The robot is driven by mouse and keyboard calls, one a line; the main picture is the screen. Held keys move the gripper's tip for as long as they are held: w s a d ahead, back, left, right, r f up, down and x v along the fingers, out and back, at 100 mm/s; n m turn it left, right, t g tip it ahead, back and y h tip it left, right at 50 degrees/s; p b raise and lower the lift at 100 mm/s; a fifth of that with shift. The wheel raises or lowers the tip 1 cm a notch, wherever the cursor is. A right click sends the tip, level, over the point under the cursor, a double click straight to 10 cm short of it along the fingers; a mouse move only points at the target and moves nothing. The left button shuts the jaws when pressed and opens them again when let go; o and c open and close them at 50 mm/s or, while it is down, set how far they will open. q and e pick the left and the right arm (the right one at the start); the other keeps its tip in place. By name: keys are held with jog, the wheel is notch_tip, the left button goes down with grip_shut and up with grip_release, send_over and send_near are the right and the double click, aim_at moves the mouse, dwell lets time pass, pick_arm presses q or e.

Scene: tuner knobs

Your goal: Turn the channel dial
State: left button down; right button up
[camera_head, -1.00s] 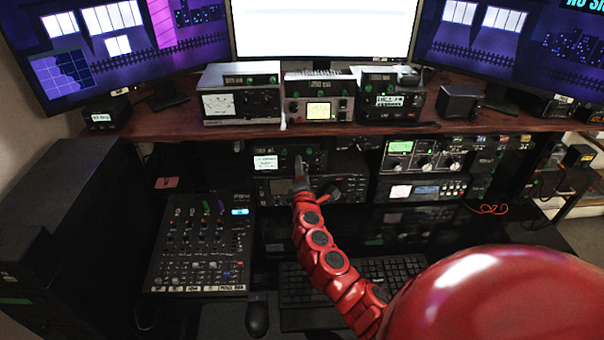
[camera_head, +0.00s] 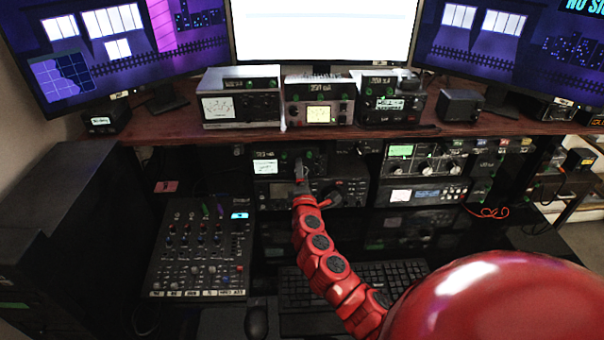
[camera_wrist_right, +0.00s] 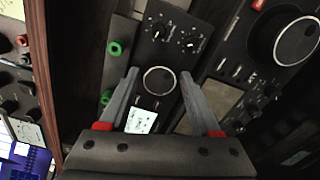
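The likely channel dial is a round black knob with a silver rim (camera_wrist_right: 159,80), on the small unit with a white display (camera_wrist_right: 140,121). In the right wrist view it lies between the fingertips of my right gripper (camera_wrist_right: 159,75). The fingers are apart on either side, with slight gaps showing; contact is not clear. In the head view my right gripper (camera_head: 300,172) reaches the front of this unit (camera_head: 265,167) and hides the dial. My left gripper is not in view.
Two green knobs (camera_wrist_right: 114,48) sit beside the dial. A larger dial (camera_wrist_right: 297,40) is on the neighbouring radio (camera_head: 340,190). The wooden shelf (camera_head: 230,132) hangs just above, carrying several radios. A mixer (camera_head: 200,245) and a keyboard (camera_head: 400,270) lie below.

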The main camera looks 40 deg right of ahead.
jog(key=shift+s, duration=0.1)
jog(key=b+v, duration=0.1)
jog(key=v, duration=1.6)
jog(key=shift+s, duration=0.15)
dwell(1.1)
